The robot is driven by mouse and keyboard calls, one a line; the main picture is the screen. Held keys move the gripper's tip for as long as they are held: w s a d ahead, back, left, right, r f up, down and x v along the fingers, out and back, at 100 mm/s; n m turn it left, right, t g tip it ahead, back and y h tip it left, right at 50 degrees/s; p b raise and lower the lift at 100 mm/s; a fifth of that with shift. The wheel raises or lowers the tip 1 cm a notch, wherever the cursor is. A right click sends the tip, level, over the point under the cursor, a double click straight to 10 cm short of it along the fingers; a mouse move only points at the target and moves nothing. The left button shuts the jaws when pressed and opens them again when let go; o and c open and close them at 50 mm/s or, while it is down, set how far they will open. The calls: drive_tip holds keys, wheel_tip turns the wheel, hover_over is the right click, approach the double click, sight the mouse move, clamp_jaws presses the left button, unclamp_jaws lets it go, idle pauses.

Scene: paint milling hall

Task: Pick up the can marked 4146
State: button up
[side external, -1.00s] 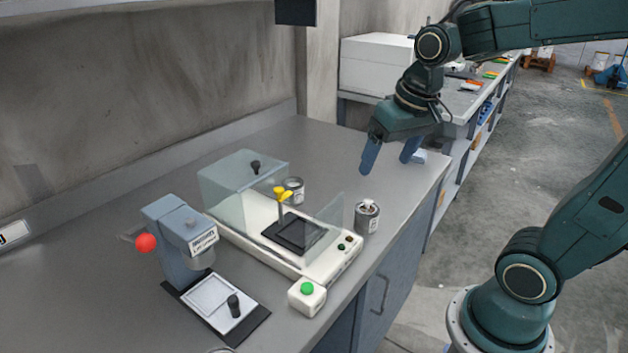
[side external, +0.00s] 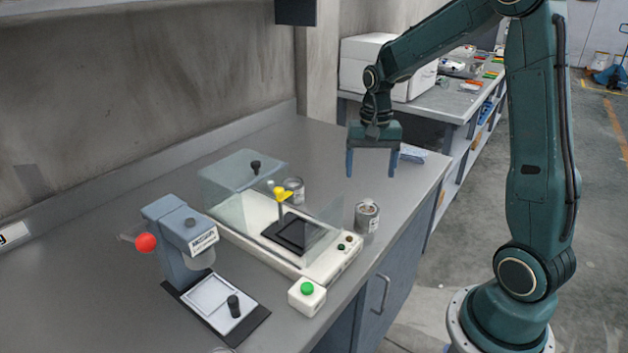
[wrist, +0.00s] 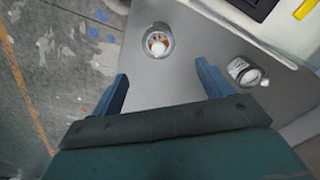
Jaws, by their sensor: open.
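Two small metal cans stand on the grey bench. One can (side external: 367,217) is near the bench's front edge, right of the white machine; it also shows in the wrist view (wrist: 157,41), with white and reddish patches on top. The other can (side external: 294,190) is behind the machine's clear cover; in the wrist view (wrist: 246,72) it has a pale label. No marking is readable, so I cannot tell which is 4146. My gripper (side external: 371,165) is open, empty and pointing down above the bench, beyond the front can. Its fingers (wrist: 162,75) also show in the wrist view.
A white machine (side external: 325,264) with a clear cover and yellow-topped post stands mid-bench. A grey press (side external: 174,250) with a red knob is at left; a green-button box (side external: 307,297) is in front. The bench's far right is mostly clear.

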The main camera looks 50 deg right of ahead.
sight(367, 199)
drive_tip(key=shift+f, duration=4.35)
drive_tip(key=shift+f, duration=0.1)
drive_tip(key=shift+s+a+f, duration=0.1)
drive_tip(key=shift+f, duration=1.15)
drive_tip(key=shift+s+f, duration=0.1)
drive_tip(key=shift+f, duration=1.15)
drive_tip(key=c, duration=1.2)
drive_tip(key=shift+o, duration=0.2)
drive_tip(key=shift+r, duration=0.2)
wheel_tip(367, 199, up, 20)
drive_tip(key=shift+f, duration=0.15)
